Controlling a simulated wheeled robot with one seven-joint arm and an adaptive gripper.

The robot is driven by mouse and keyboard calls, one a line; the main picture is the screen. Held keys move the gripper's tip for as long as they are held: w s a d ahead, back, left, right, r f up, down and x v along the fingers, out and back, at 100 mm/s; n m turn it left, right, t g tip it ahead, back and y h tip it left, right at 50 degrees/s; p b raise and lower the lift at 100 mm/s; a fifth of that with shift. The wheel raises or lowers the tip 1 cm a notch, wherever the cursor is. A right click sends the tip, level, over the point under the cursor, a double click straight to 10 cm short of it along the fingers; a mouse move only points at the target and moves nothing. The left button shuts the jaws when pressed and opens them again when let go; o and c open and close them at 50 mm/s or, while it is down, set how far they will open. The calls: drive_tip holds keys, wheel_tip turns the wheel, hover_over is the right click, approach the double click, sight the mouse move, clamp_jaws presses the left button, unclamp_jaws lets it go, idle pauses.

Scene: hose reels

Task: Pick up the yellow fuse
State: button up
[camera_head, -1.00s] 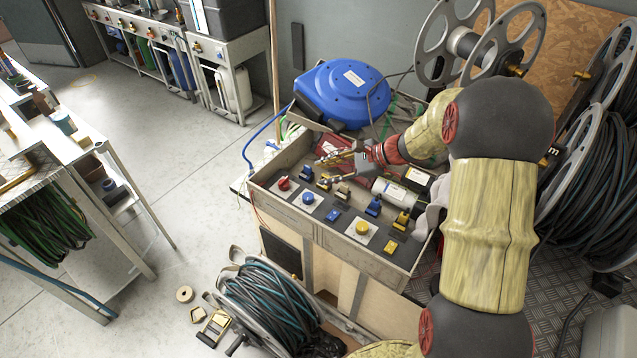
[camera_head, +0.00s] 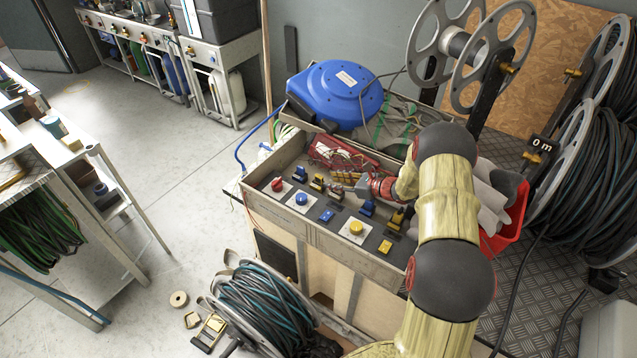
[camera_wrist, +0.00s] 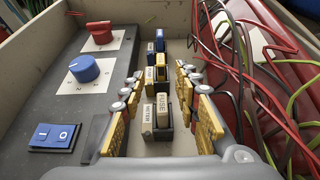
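The wrist view shows a row of upright fuses in dark holders. The nearest is a cream fuse (camera_wrist: 162,112) with lettering; behind it stand a yellow fuse (camera_wrist: 161,70) and a blue fuse (camera_wrist: 160,42). In the head view the yellow fuse (camera_head: 318,182) stands between the blue fuse (camera_head: 300,173) and the cream fuse (camera_head: 337,188). Another yellow fuse (camera_head: 397,218) stands at the panel's right end. My gripper (camera_wrist: 160,80) is open, its yellow-padded fingers either side of the row. It points along the row, low over the box (camera_head: 285,218); no contact is visible.
A red knob (camera_wrist: 100,32), a blue knob (camera_wrist: 85,69) and a blue rocker switch (camera_wrist: 54,135) lie left of the fingers. Loose wires (camera_wrist: 250,60) and a red object lie close on the right. The box walls enclose the panel. A blue reel (camera_head: 340,92) stands behind.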

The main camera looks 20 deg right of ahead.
sight(322, 178)
drive_tip(key=b+x, duration=0.1)
drive_tip(key=x, duration=0.1)
drive_tip(key=b+x, duration=0.1)
drive_tip(key=x, duration=0.2)
drive_tip(key=shift+w+r, duration=0.1)
drive_tip(key=shift+r, duration=0.15)
drive_tip(key=shift+d+r, duration=0.1)
drive_tip(key=shift+c, duration=0.5)
clamp_jaws()
